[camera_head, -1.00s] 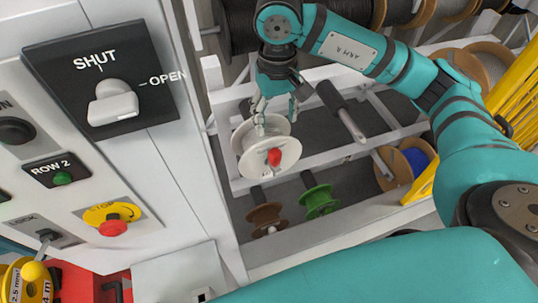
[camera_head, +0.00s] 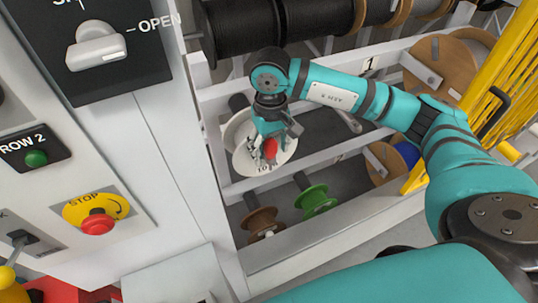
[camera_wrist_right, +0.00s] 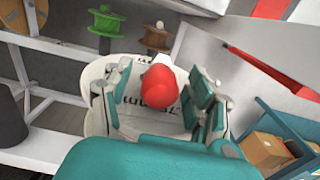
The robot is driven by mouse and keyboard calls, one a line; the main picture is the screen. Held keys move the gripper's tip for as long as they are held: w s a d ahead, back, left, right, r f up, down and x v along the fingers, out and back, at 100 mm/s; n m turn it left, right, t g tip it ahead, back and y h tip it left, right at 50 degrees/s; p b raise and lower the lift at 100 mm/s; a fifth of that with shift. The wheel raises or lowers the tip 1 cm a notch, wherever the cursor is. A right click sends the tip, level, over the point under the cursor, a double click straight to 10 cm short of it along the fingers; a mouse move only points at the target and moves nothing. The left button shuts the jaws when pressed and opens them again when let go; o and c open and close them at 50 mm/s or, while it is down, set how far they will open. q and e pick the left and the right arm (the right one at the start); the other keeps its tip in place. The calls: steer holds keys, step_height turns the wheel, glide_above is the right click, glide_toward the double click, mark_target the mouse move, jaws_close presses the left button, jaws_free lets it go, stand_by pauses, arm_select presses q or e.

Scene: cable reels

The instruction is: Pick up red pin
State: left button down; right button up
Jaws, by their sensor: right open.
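The red pin (camera_head: 270,149) sticks out from the face of a white reel (camera_head: 262,172) that is mounted on the rack. My right gripper (camera_head: 274,138) is at the pin, its fingers pointing at it. In the right wrist view the red pin (camera_wrist_right: 161,88) lies between the two spread fingers of my right gripper (camera_wrist_right: 160,95), with a gap on each side. The reel's printed white face (camera_wrist_right: 98,75) shows behind it. My left gripper is not in view.
Brown (camera_head: 262,223) and green (camera_head: 316,198) reels sit on the lower rack. A white panel with a yellow and red STOP button (camera_head: 97,221) stands at left. Black reels (camera_head: 270,25) are above, and a yellow guard (camera_head: 490,95) is at right.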

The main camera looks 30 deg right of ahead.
steer(key=shift+a+f, duration=0.15)
steer(key=shift+f, duration=0.1)
steer(key=shift+d, duration=0.25)
steer(key=c, duration=0.4)
steer(key=shift+a, duration=0.1)
jaws_close()
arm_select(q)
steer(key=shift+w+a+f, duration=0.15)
